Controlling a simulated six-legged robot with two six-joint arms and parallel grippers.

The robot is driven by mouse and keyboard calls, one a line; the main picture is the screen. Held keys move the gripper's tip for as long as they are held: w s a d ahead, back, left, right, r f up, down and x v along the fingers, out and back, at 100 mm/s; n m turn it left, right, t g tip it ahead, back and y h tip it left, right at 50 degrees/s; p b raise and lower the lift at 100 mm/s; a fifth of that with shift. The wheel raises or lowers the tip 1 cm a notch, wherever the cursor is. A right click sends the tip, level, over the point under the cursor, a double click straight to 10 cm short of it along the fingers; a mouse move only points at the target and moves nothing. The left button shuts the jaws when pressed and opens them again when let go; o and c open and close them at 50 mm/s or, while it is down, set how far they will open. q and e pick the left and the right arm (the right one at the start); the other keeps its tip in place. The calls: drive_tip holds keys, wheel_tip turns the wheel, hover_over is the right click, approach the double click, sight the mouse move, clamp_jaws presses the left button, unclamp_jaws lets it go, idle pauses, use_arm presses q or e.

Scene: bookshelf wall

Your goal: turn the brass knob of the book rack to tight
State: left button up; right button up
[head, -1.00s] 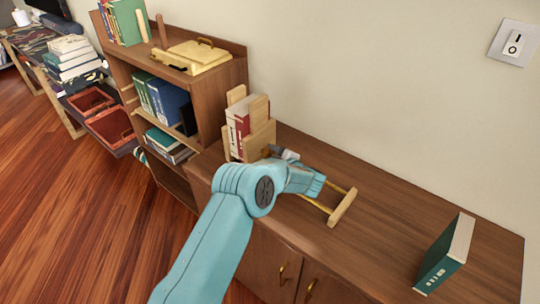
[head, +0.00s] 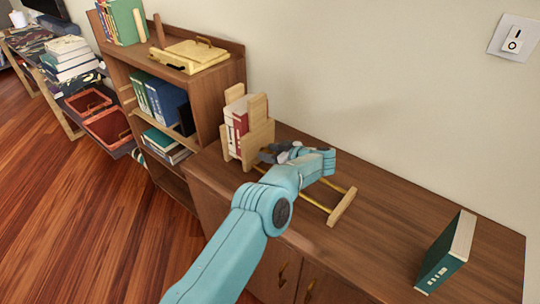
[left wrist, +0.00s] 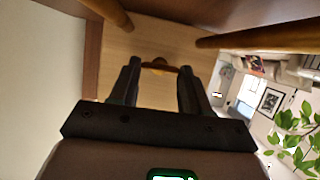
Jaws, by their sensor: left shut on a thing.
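The book rack is a pale wooden holder (head: 259,139) on the brown cabinet top, with red and white books (head: 237,118) in its left part. Two brass rods run from it to a wooden end bar (head: 342,207). My left gripper (head: 266,153) is at the rack's right-facing panel, between the holder and the end bar. In the left wrist view its two dark fingers stand on either side of the brass knob (left wrist: 158,67), in front of the pale panel, and are shut on it. In the head view the gripper hides the knob. My right gripper is out of view.
A teal book (head: 447,258) stands alone at the right of the cabinet top (head: 400,220), with bare wood around it. A brown bookshelf (head: 213,88) with books rises left of the rack. A light switch (head: 513,39) is on the wall.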

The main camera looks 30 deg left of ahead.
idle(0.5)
use_arm(q)
drive_tip(key=o, duration=0.8)
drive_tip(key=b+v, duration=0.1)
drive_tip(key=v, duration=1.5)
drive_tip(key=shift+w+d+r, duration=0.1)
drive_tip(key=shift+w+d, duration=0.1)
